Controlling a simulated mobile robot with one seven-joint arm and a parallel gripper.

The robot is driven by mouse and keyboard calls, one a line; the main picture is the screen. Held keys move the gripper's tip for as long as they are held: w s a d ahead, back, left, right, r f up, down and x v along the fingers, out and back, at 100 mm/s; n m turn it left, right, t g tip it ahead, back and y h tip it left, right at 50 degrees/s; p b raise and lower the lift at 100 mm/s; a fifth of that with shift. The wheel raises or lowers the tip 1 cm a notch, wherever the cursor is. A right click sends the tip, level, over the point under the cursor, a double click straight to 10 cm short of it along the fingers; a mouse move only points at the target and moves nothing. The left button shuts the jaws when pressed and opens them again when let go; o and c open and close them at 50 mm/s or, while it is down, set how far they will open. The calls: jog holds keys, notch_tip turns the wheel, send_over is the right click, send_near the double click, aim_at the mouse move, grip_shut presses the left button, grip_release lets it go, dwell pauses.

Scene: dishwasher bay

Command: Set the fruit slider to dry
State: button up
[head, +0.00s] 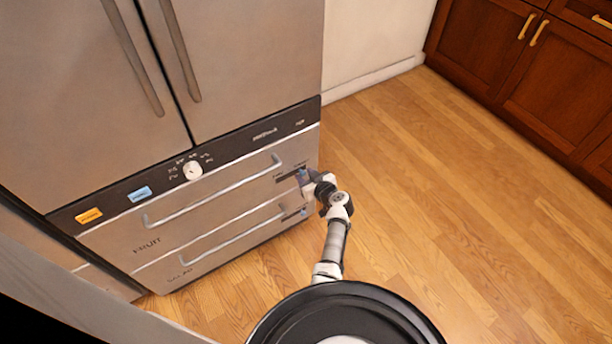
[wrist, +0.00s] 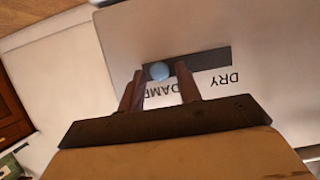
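The fruit drawer (head: 215,212), with the word FRUIT at its lower left, is closed in the head view. Its slider slot (head: 287,175) is at the drawer's right end. The DRY label (wrist: 225,78) is by the right end; both words look upside down. My gripper (wrist: 159,80) is open, one finger on each side of the knob; contact cannot be told. In the head view my gripper (head: 311,181) is at the slot and partly hides it.
The salad drawer (head: 225,246) below has its own slider (head: 297,213), close under my gripper. Long bar handles cross both drawers. A control strip with a white dial (head: 193,170) runs above. The wood floor (head: 440,190) to the right is clear.

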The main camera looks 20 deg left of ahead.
aim_at(281, 180)
grip_shut()
jog(key=s+a, duration=0.1)
jog(key=s, duration=0.1)
jog(key=s+a, duration=0.2)
jog(key=s+a+b, duration=0.1)
jog(key=s, duration=0.1)
jog(key=shift+a, duration=0.35)
jog(key=shift+o, duration=1.3)
grip_release()
jog(key=shift+s+d+r, duration=0.15)
jog(key=shift+s+d, duration=0.05)
jog(key=shift+d, duration=0.2)
jog(key=b+v, duration=0.1)
jog(key=v, duration=1.2)
jog(key=shift+a, duration=0.15)
